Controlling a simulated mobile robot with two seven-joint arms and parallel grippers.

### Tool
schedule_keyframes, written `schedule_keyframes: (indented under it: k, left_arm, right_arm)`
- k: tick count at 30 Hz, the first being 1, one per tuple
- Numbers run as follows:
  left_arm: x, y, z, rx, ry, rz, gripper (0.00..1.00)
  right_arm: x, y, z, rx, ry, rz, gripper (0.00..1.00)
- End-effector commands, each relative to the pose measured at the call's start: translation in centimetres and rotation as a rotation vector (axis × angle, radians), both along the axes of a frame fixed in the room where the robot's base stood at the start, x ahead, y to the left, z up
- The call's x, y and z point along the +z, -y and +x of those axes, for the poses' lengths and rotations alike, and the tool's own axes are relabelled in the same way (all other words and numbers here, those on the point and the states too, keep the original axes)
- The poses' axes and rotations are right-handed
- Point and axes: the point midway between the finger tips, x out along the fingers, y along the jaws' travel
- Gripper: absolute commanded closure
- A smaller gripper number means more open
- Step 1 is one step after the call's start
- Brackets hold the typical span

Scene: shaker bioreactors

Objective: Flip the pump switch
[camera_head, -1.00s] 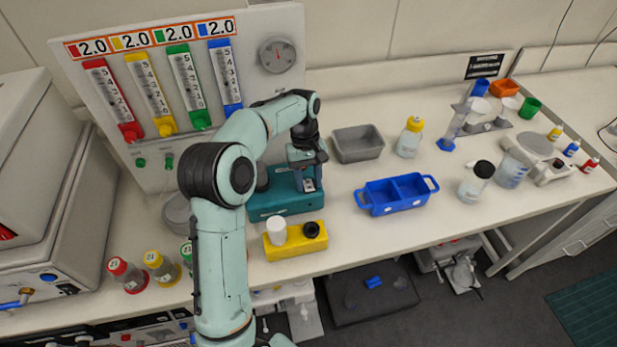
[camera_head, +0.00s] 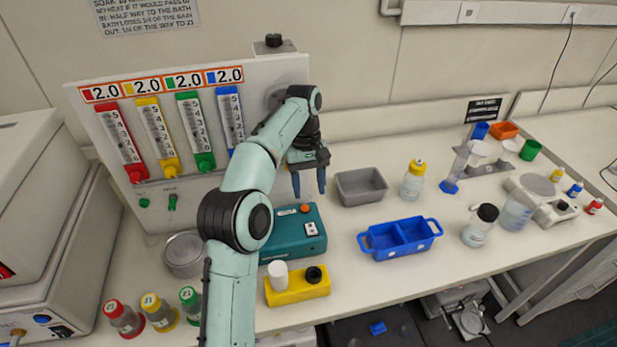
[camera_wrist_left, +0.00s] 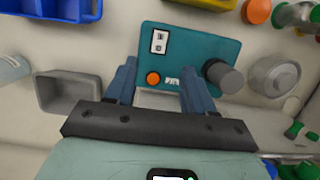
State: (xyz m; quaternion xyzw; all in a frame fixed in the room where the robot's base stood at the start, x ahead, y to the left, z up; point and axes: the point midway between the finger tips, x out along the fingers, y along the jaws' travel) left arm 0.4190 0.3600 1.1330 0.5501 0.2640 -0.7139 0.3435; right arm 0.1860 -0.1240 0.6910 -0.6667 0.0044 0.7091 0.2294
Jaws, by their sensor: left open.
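The teal pump box (camera_head: 290,240) sits on the bench behind the yellow block. Its top carries an orange button and a white switch plate (camera_head: 311,229) near the right end. In the left wrist view the teal box (camera_wrist_left: 200,45) shows the white switch plate (camera_wrist_left: 159,41), the orange button and a grey cylindrical knob. My left gripper (camera_head: 308,190) is open and empty, pointing down above the back of the pump box. In the left wrist view its two blue fingers (camera_wrist_left: 157,90) are apart, with the orange button showing between them. My right gripper is not in view.
A grey tray (camera_head: 361,201) and a blue two-part tray (camera_head: 366,243) stand right of the pump. A yellow block (camera_head: 299,296) with a white and a black cap is in front. The flowmeter panel (camera_head: 262,75) stands behind. Capped bottles (camera_head: 157,317) stand at front left.

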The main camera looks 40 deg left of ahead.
Motion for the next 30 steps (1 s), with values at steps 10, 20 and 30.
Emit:
schedule_keyframes:
  k: [10,20,30]
  left_arm:
    - [2.1,-0.4,0.4,0.000,0.000,0.000,0.47]
    - [2.2,-0.4,0.4,0.000,-0.001,0.000,0.47]
    - [2.2,-0.4,0.4,0.000,-0.001,-0.001,0.47]
  right_arm:
    - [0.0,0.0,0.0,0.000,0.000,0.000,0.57]
    - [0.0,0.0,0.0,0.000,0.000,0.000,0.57]
    - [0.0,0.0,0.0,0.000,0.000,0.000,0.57]
